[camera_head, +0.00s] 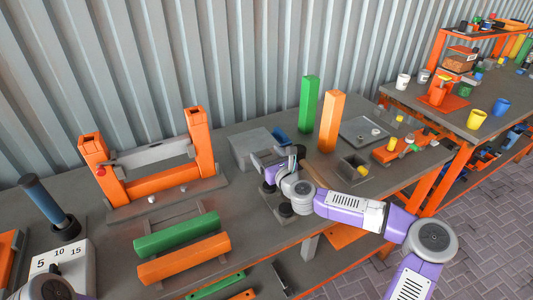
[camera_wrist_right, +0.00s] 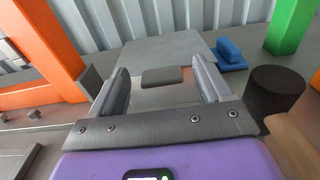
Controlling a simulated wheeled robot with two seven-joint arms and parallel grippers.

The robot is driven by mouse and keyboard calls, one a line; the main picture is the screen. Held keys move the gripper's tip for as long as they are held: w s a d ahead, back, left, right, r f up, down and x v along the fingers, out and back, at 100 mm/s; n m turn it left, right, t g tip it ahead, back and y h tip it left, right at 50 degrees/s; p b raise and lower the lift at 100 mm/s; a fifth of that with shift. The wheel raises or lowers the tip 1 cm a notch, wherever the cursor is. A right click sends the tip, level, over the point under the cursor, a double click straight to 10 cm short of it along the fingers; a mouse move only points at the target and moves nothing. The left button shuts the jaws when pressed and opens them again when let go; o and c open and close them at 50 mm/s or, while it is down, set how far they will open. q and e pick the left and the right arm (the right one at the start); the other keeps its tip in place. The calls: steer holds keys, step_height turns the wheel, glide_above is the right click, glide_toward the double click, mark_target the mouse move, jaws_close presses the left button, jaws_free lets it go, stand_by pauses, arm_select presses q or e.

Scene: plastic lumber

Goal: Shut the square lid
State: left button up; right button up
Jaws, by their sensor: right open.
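A flat square grey lid (camera_head: 250,140) lies at the back of the bench, left of the green post. In the right wrist view the lid (camera_wrist_right: 165,48) shows as a broad grey plate, with a small grey block-like handle (camera_wrist_right: 160,77) at its near edge. I cannot tell how far the lid is raised. My right gripper (camera_head: 268,158) is at the lid's near side. In the right wrist view the right gripper (camera_wrist_right: 160,70) is open, its fingers on either side of the handle and apart from it. My left arm shows only at the lower left corner; its gripper is out of view.
A blue block (camera_head: 282,136) lies right of the lid, near the green post (camera_head: 309,104) and orange post (camera_head: 330,122). A dark cylinder (camera_wrist_right: 274,90) stands close to my right finger. An orange frame (camera_head: 158,182) stands to the left. A corrugated wall rises behind.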

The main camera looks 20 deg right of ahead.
steer(key=shift+s+f, duration=0.45)
steer(key=shift+f, duration=0.35)
